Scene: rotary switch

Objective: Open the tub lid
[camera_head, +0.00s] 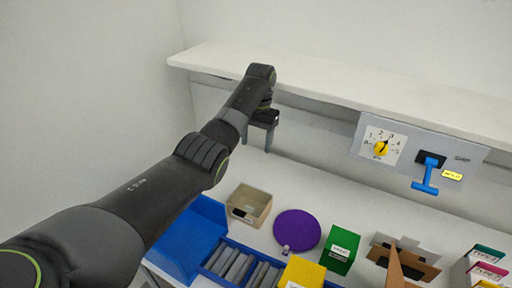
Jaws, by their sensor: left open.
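A small beige tub (249,205) with a label on its front stands on the white worktop near the middle. Its top looks open, and I cannot make out a separate lid on it. A flat round purple disc (297,229) with a small pale tab lies to its right; I cannot tell whether it is a lid. My left gripper (257,146) points down, open and empty, above and behind the beige tub, just under the shelf's edge. It touches neither thing. My right gripper is not in view.
A white shelf (330,88) runs above the gripper. A panel with a yellow rotary knob (381,148) and a blue lever (426,178) hangs at right. Blue bins (190,240), a green box (340,250), a yellow box (303,272) and an open carton (403,268) crowd the front.

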